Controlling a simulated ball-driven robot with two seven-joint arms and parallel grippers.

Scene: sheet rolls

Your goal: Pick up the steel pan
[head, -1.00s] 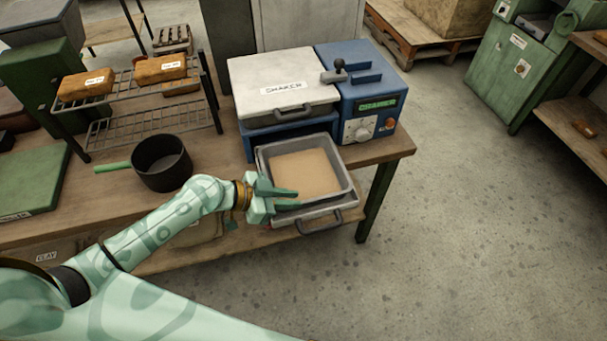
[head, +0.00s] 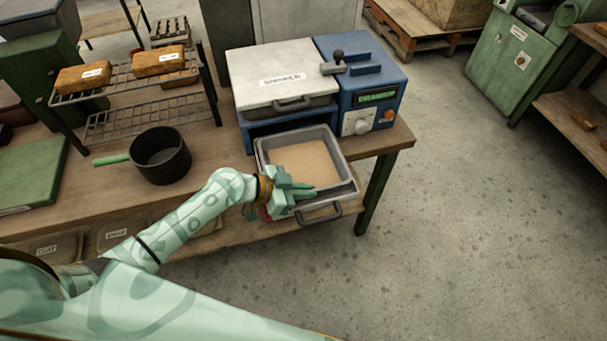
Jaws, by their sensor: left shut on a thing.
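The steel pan (head: 344,158) is a grey rectangular pan holding a flat layer of tan sand. It sits on the pulled-out drawer (head: 322,214) at the front of the blue shaker. My left gripper (head: 304,191) is at the pan's near-left corner, its green fingers shut on the near rim. The fingers and wrist hide that corner, so the exact contact is hard to see. The pan looks level and still rests in the drawer. My right gripper is not in view.
The shaker (head: 283,75) with a white lid stands behind the pan. A black saucepan (head: 168,168) with a green handle is to the left on the workbench (head: 215,145). A wire rack (head: 140,120) holds orange-brown blocks. Open concrete floor (head: 450,220) lies right of the bench.

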